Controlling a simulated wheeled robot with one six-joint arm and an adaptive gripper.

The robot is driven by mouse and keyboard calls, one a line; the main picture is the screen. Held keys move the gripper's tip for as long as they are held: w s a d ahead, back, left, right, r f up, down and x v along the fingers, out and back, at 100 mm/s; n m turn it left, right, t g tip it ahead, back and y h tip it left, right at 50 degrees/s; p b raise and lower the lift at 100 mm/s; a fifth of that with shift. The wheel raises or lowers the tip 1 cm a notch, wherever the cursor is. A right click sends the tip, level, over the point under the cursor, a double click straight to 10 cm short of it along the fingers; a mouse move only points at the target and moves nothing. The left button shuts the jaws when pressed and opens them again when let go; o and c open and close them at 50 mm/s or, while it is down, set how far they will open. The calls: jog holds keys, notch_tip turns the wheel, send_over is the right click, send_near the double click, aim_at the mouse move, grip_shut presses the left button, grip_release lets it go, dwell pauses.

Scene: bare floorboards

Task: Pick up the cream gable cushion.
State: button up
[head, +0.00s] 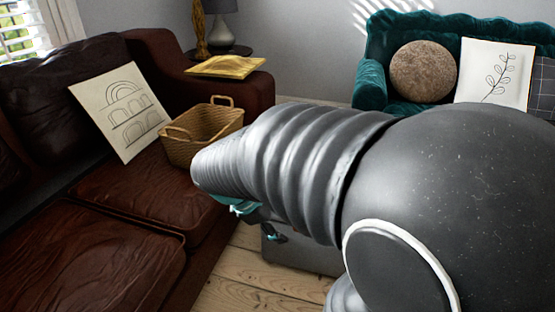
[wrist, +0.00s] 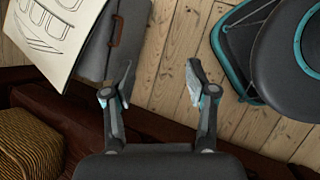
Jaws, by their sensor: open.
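A cream cushion (wrist: 52,35) with a dark line drawing lies on a grey case (wrist: 120,45) at the upper left of the wrist view. It is cut off by the frame edge, so I cannot tell if the drawing is gables. My arm covers that spot in the head view. My gripper (wrist: 160,82) is open and empty over the floorboards, to the right of the cushion and apart from it. In the head view my gripper (head: 258,222) is mostly hidden under my arm. Another pale cushion (head: 120,105), with arches drawn on it, leans on the brown sofa.
A teal sofa (head: 373,82) at the back holds a round brown cushion (head: 422,70) and a leaf-print cushion (head: 490,77). Floorboards (wrist: 170,35) lie bare between.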

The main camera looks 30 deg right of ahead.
jog(key=w+d+f+n+t+h, duration=0.1)
jog(key=w+d+f+n+h, duration=0.3)
jog(key=w+f+n, duration=0.4)
jog(key=w+d+f+n+t+h+b, duration=0.15)
jog(key=w+d+f+n+h, duration=0.3)
jog(key=n, duration=0.55)
jog(key=w+d+f+n+t+h, duration=0.1)
jog(key=w+d+f+n+h, duration=0.2)
jog(key=w+f+n, duration=0.55)
jog(key=shift+n, duration=0.25)
jog(key=d, duration=0.2)
jog(key=w+d, duration=0.1)
jog(key=d, duration=0.1)
jog(key=w+d+r, duration=0.1)
jog(key=d, duration=0.2)
jog(key=shift+w+d+f, duration=0.1)
jog(key=shift+w+d, duration=0.2)
jog(key=shift+d, duration=0.6)
jog(key=shift+w+d+f, duration=0.1)
jog(key=shift+w+d, duration=0.2)
jog(key=shift+d, duration=0.65)
jog(key=shift+w+d, duration=0.3)
jog(key=shift+d, duration=0.6)
jog(key=c, duration=1.1)
